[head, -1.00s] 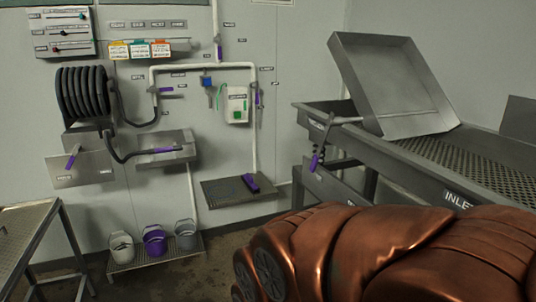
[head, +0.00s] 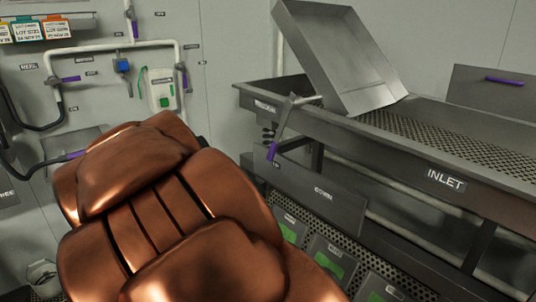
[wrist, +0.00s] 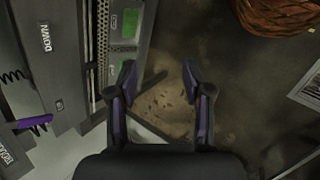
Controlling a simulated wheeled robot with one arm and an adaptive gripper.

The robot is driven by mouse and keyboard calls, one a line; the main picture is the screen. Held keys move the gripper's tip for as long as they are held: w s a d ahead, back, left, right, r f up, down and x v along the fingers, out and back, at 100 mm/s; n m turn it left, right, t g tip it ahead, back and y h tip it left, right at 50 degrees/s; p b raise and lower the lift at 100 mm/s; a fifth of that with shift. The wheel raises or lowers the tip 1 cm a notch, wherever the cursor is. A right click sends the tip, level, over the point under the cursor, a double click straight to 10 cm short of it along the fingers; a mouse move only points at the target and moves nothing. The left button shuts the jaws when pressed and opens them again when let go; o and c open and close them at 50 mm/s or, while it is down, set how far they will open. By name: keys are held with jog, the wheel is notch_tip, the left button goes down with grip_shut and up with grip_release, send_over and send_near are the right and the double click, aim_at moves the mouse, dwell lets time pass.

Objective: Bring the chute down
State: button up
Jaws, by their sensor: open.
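The chute (head: 345,62) is a grey open metal tray, tilted up steeply over the left end of the INLET table. A lever with a purple grip (head: 272,151) hangs at that table's left end, above a plate marked DOWN (head: 323,193). In the wrist view the purple grip (wrist: 34,122) is at the far left and the DOWN plate (wrist: 46,60) is at upper left. My gripper (wrist: 158,78) is open and empty over the dark floor, to the right of both and apart from them. In the head view my copper arm hides the gripper.
The INLET table (head: 440,178) has a perforated top. Green-screened panels (head: 330,262) sit below it, and also show beside my gripper in the wrist view (wrist: 130,22). A coiled orange-brown bundle (wrist: 280,14) is at upper right there. A wall panel with a purple handle (head: 505,80) stands behind the table.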

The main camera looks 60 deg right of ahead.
aim_at(270, 153)
jog(key=w+d+r+n+g+h, duration=0.1)
jog(key=w+d+r+n+h, duration=0.2)
jog(key=d, duration=0.5)
jog(key=w+d+r+n+g+h+b, duration=0.1)
jog(key=w+d+h, duration=0.2)
jog(key=w+d, duration=0.35)
jog(key=w+d+r+n+g+h, duration=0.2)
jog(key=w+d+r+h, duration=0.1)
jog(key=d, duration=0.6)
jog(key=w+d+f+n+t+h, duration=0.2)
jog(key=w+d+f+n+h, duration=0.1)
jog(key=w+d+n, duration=0.4)
jog(key=shift+s+d+f+m+p, duration=0.1)
jog(key=shift+s+d+m+p, duration=0.2)
jog(key=shift+d, duration=0.7)
jog(key=shift+s+d+f+m+p, duration=0.15)
jog(key=shift+d+m, duration=0.3)
jog(key=shift+d, duration=0.5)
jog(key=shift+s+d+r+m+p, duration=0.15)
jog(key=shift+s+d+m, duration=0.15)
jog(key=shift+d, duration=0.7)
jog(key=shift+f, duration=0.1)
grip_shut()
